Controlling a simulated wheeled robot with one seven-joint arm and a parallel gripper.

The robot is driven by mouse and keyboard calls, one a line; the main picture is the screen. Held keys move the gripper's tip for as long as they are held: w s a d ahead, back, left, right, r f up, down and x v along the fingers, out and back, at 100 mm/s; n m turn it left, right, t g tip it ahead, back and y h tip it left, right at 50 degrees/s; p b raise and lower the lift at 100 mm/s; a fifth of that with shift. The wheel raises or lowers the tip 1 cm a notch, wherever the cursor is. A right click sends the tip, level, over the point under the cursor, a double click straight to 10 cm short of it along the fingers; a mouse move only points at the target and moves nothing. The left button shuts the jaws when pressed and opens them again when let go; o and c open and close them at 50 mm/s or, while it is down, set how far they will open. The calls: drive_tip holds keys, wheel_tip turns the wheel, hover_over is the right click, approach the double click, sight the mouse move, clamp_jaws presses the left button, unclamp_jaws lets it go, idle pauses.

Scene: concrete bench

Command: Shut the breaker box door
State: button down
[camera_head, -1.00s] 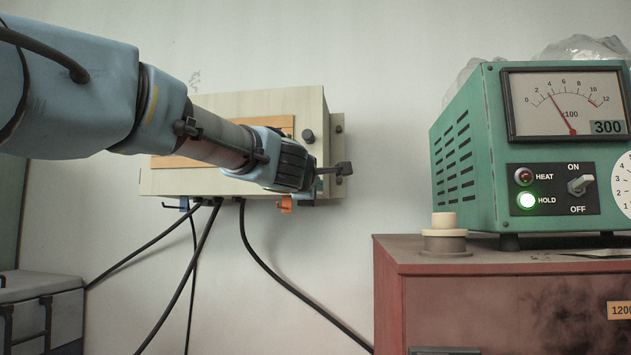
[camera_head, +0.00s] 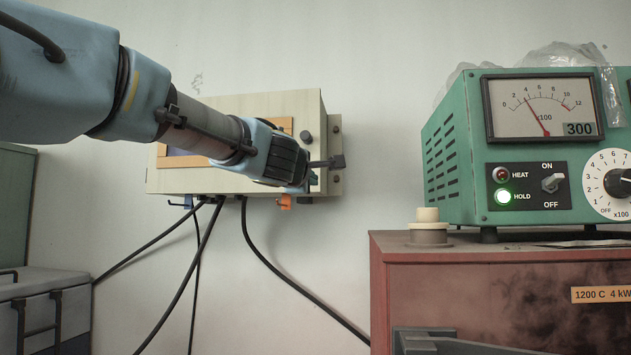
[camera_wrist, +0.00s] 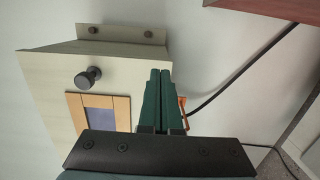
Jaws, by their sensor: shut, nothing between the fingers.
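The beige breaker box (camera_head: 285,107) hangs on the wall, left of centre in the head view. Its front door face (camera_wrist: 48,72) carries an orange-framed window (camera_wrist: 100,110) and a round dark knob (camera_head: 305,136). The face looks flush with the box, and I see no clear gap; my arm hides much of it. My gripper (camera_head: 309,181) is at the face's lower right. In the wrist view its green fingers (camera_wrist: 159,75) are shut together, empty, over the edge of the face with the knob to their left. I cannot tell whether they touch it.
A green meter unit (camera_head: 450,170) and a pale stepped knob-like piece (camera_head: 428,222) stand on a red furnace (camera_head: 450,280) at the right. Black cables (camera_head: 275,269) hang below the box. A grey case (camera_head: 40,285) is at lower left. The wall between is clear.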

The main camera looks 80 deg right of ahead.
drive_tip(key=a+b, duration=0.4)
drive_tip(key=a, duration=0.5)
drive_tip(key=shift+a, duration=0.2)
drive_tip(key=shift+f, duration=0.1)
